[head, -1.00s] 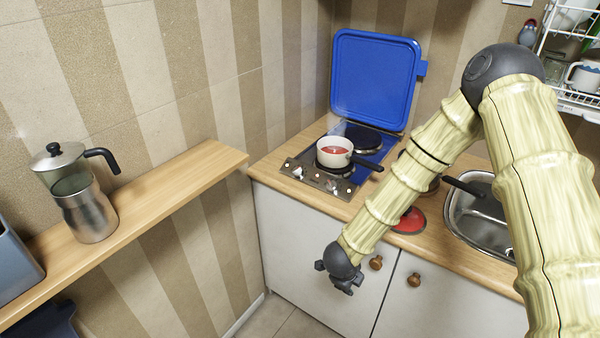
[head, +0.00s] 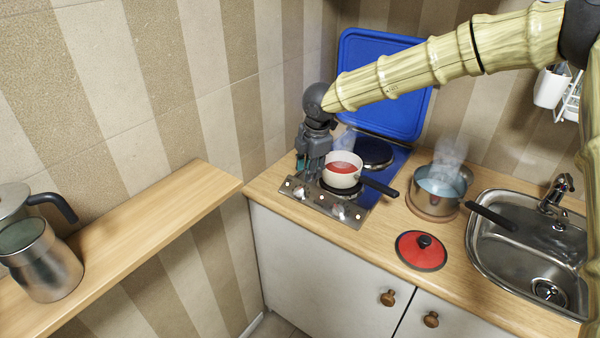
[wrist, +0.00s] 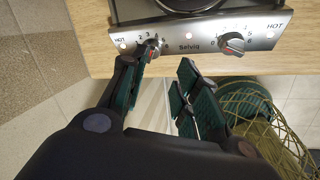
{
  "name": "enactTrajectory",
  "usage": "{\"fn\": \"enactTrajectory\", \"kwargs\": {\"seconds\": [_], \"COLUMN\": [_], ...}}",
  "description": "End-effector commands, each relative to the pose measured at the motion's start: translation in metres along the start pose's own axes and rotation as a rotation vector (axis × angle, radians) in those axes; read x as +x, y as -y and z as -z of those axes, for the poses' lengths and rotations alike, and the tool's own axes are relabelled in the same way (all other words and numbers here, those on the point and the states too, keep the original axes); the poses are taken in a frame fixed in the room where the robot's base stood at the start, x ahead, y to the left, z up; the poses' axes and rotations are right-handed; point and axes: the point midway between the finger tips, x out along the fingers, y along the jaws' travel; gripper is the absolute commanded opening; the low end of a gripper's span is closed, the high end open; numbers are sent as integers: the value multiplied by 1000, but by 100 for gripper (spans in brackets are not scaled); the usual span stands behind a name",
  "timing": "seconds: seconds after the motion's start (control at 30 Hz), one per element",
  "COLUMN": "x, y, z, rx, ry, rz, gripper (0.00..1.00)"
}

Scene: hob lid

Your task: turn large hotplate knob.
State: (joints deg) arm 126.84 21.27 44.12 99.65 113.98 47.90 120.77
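The hob's steel control panel (wrist: 190,38) carries two knobs with number scales. The left knob (wrist: 152,50) shows a red mark, and the right knob (wrist: 233,43) is grey with a small red mark. Which knob serves the large hotplate is not readable. My gripper (wrist: 158,68) is open and empty, with its left finger close to the left knob and the other finger to its right. Contact cannot be told. In the head view my gripper (head: 312,176) points down over the panel's left end, partly hiding that area.
A white pot (head: 343,170) with red contents stands on the front hotplate. A bare hotplate (head: 374,153) lies behind it, before the raised blue lid (head: 385,85). A steaming pan (head: 438,186) and red pot lid (head: 421,250) are to the right. A wooden shelf (head: 150,225) is left.

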Motion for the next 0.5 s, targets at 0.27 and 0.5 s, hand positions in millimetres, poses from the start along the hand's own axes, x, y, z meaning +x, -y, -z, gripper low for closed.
{"fn": "enactTrajectory", "kwargs": {"seconds": [0.27, 0.5], "x": [-2, 41], "y": [-5, -11], "z": [13, 14], "rx": [47, 42], "ry": [-20, -22], "rz": [-12, -6], "gripper": [31, 31]}}
